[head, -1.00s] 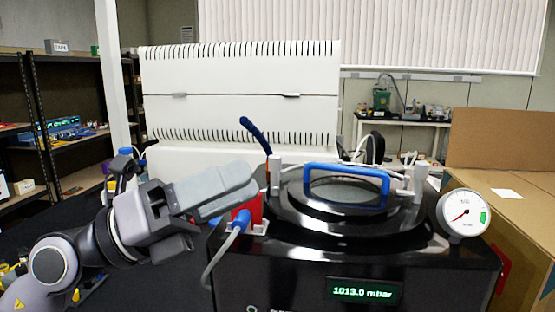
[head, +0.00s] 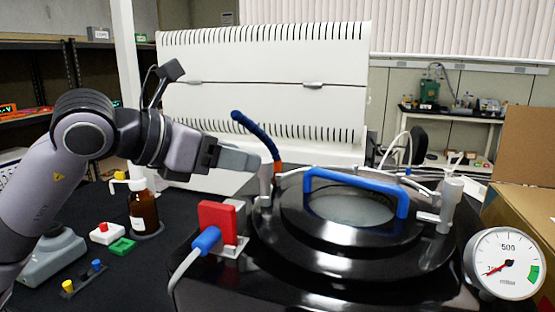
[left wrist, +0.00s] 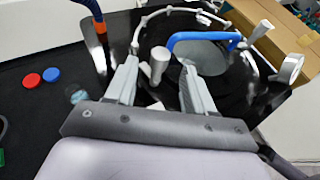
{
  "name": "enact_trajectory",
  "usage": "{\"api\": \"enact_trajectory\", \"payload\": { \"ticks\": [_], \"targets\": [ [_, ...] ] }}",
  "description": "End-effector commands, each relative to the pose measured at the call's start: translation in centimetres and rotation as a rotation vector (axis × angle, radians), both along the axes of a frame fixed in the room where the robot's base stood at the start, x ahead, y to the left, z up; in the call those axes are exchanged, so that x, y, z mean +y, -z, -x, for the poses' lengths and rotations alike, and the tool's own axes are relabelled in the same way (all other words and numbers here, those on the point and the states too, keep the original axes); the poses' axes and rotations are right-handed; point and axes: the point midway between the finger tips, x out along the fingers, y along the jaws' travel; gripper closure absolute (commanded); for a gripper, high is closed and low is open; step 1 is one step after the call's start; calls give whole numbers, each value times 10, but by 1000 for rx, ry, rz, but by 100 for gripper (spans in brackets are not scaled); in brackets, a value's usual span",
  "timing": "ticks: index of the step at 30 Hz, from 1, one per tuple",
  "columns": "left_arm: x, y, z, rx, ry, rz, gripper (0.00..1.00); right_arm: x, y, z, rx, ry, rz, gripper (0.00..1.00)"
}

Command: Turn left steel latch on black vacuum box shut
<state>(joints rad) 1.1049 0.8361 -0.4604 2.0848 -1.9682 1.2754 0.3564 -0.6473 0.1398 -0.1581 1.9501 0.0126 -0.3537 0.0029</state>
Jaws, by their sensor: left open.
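The black vacuum box (head: 245,280) has a round lid with a blue handle (head: 355,178). The left steel latch (head: 265,188) is a pale upright post at the lid's left edge, partly behind my fingers' end in the head view. My left gripper (head: 250,160) reaches in from the left just above and beside it. In the left wrist view, the latch post (left wrist: 158,62) shows between the two spread, open fingers, with gaps on both sides. Whether it is level with the fingertips, I cannot tell. The right latch (head: 447,205) stands across the lid. My right gripper is not in view.
A red block (head: 217,218) with a blue plug and cable is near the box's left corner. A blue hose (head: 255,133) rises behind the latch. A dial gauge (head: 505,263) is at right. A brown bottle (head: 144,210) stands left on the dark table.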

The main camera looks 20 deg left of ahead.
Motion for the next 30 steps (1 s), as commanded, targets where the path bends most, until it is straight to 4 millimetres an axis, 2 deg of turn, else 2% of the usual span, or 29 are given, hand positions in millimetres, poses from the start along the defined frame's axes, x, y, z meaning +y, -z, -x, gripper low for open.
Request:
{"api": "enact_trajectory", "payload": {
  "ticks": [12, 16, 24, 25, 29, 30],
  "targets": [
    [-31, 21, -43, 2, 3, 3, 47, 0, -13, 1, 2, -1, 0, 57],
    [-36, 25, -50, 1, 3, 1, 47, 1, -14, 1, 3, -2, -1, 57],
    [-37, 27, -51, -1, 3, 1, 47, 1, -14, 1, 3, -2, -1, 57],
    [-37, 27, -51, -1, 3, 1, 53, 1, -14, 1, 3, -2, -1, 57],
    [-37, 26, -51, -1, 3, 1, 96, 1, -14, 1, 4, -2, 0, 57],
    [-37, 26, -51, -1, 3, 1, 98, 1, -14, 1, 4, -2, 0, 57]
  ]
}}
